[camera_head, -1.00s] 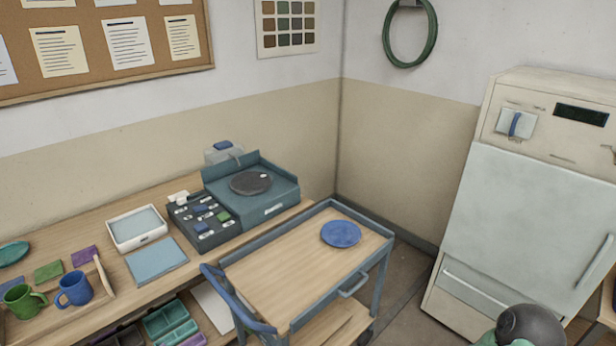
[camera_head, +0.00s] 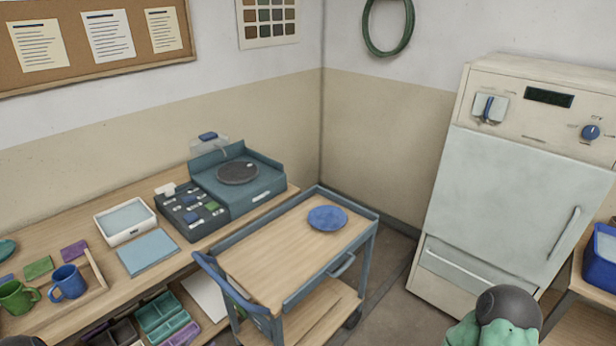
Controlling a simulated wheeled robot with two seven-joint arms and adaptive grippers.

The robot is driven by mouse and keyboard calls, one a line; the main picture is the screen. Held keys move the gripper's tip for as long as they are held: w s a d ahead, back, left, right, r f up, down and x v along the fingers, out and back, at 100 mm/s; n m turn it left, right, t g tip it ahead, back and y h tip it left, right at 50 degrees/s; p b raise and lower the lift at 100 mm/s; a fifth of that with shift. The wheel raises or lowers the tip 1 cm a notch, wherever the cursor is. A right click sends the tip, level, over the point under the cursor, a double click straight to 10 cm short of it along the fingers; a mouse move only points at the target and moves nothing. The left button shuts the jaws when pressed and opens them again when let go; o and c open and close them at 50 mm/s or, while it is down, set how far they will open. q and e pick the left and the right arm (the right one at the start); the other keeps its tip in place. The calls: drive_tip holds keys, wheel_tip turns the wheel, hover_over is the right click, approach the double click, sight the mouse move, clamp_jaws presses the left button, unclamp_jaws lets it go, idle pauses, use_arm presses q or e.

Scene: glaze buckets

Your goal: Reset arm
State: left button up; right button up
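Neither of my grippers can be made out in the head view. A rounded dark and green part, which looks like my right arm, shows at the lower right edge in front of the white kiln-like cabinet (camera_head: 500,195). A small dark shape sits at the bottom left corner, too little of it in view to identify. A blue plate (camera_head: 327,218) lies on the top of the cart (camera_head: 265,262), with nothing touching it.
The cart stands against the wooden bench (camera_head: 75,225). On the bench are a blue mug (camera_head: 68,283), a green mug (camera_head: 17,297), a white tray (camera_head: 125,221) and a turntable unit (camera_head: 238,182). A blue bin (camera_head: 602,255) stands at the right. Some floor is clear between cart and cabinet.

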use_arm(q)
drive_tip(key=s+d+f+m+g, duration=0.2)
drive_tip(key=d+f+m+g, duration=0.45)
drive_tip(key=d+f, duration=0.6)
drive_tip(key=s+d+f+m+g, duration=0.1)
drive_tip(key=s+d+m+g, duration=0.3)
drive_tip(key=s+d+g, duration=0.4)
drive_tip(key=s+d, duration=0.4)
drive_tip(key=s, duration=0.2)
drive_tip(key=shift+d+m+h, duration=0.3)
drive_tip(key=shift+m+h, duration=0.05)
drive_tip(key=shift+h, duration=0.05)
